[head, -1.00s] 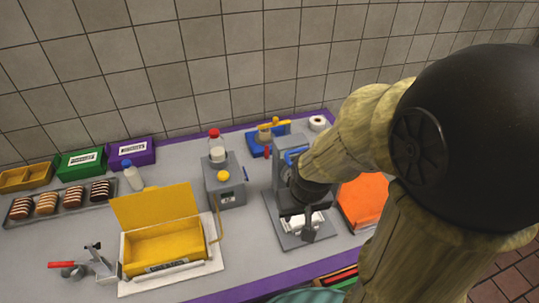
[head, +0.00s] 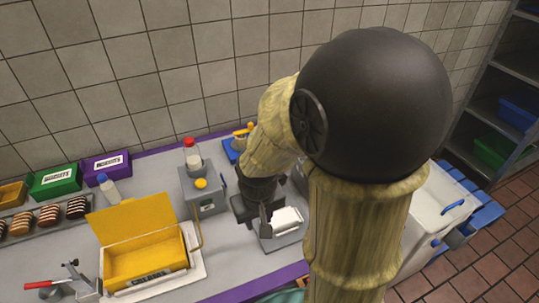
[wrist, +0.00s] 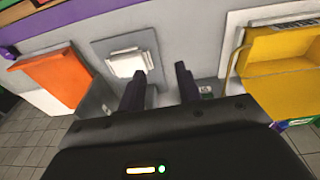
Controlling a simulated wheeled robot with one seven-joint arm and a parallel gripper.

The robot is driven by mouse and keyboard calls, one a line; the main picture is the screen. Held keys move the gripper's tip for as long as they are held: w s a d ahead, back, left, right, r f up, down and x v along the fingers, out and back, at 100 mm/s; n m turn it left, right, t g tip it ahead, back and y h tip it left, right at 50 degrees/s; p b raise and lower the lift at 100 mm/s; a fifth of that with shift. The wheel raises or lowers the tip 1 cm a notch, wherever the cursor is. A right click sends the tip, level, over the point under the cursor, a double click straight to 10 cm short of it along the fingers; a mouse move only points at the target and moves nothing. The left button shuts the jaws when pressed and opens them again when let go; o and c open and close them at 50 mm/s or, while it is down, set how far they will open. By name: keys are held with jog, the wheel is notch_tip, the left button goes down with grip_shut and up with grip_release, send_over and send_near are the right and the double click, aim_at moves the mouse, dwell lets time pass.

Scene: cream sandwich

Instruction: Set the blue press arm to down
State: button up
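The press has a grey base (head: 288,241) with a white block (head: 287,220) on it. In the wrist view the white block (wrist: 127,63) lies on the grey base (wrist: 148,41), left of my fingertips. The blue press arm cannot be made out in either current view; my arm covers much of the press in the head view. My gripper (head: 262,222) is at the left side of the white block in the head view. In the wrist view my gripper (wrist: 160,76) has its two dark fingers apart with nothing between them. I cannot tell whether it touches the press.
A grey dispenser (head: 206,190) with a yellow button and an open yellow box (head: 145,258) stand left of the press. An orange item (wrist: 54,80) lies on its other side in the wrist view. A white cooler (head: 428,205) is at the right. The tiled wall is behind.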

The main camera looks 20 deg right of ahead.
jog(key=w+f+g+h, duration=0.3)
jog(key=w+g+h, duration=0.2)
jog(key=w+h, duration=0.4)
jog(key=w+a+r+m+t+h, duration=0.1)
jog(key=w+a+r+t+h, duration=0.2)
jog(key=w+a+r+h, duration=0.2)
jog(key=w+a+h, duration=0.2)
jog(key=w+h, duration=0.1)
jog(key=shift+w+h, duration=0.3)
jog(key=d+p, duration=0.5)
jog(key=d, duration=1.2)
jog(key=shift+d+f, duration=0.1)
jog(key=shift+d, duration=0.15)
